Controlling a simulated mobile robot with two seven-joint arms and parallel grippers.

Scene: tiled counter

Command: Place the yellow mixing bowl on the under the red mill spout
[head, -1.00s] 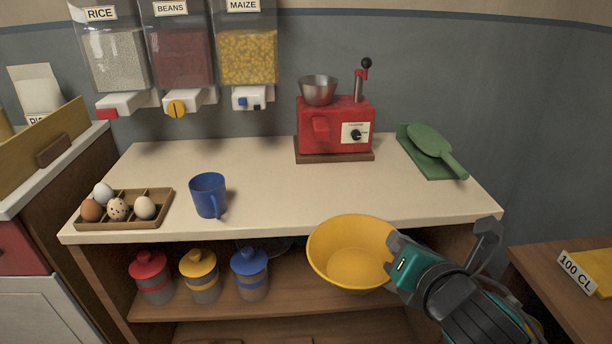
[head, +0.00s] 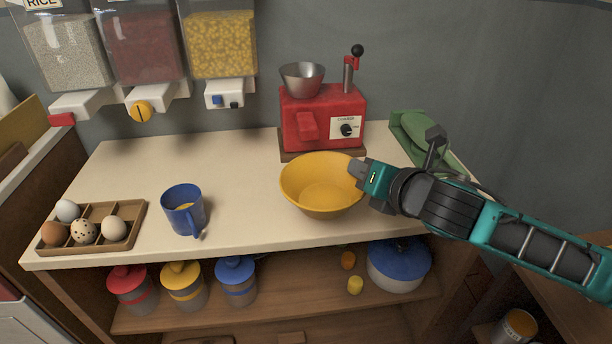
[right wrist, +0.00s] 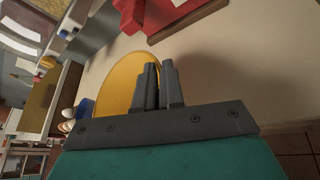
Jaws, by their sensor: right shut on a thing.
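The yellow mixing bowl (head: 318,190) is upright at the middle of the counter, in front of the red mill (head: 318,118). I cannot tell whether it touches the counter. My right gripper (head: 362,172) is shut on the bowl's right rim; in the right wrist view its fingers (right wrist: 158,88) pinch the bowl (right wrist: 120,85). The mill stands on a brown base, with a metal hopper on top, a crank at right and a red spout (head: 307,126) at its front left. The spout is behind and above the bowl's far rim. My left gripper is not in view.
A blue mug (head: 182,208) and an egg tray (head: 128,212) stand at the left of the counter. Dispensers hang on the wall. Lidded jars and a blue-lidded pot (head: 398,268) sit on the shelf below.

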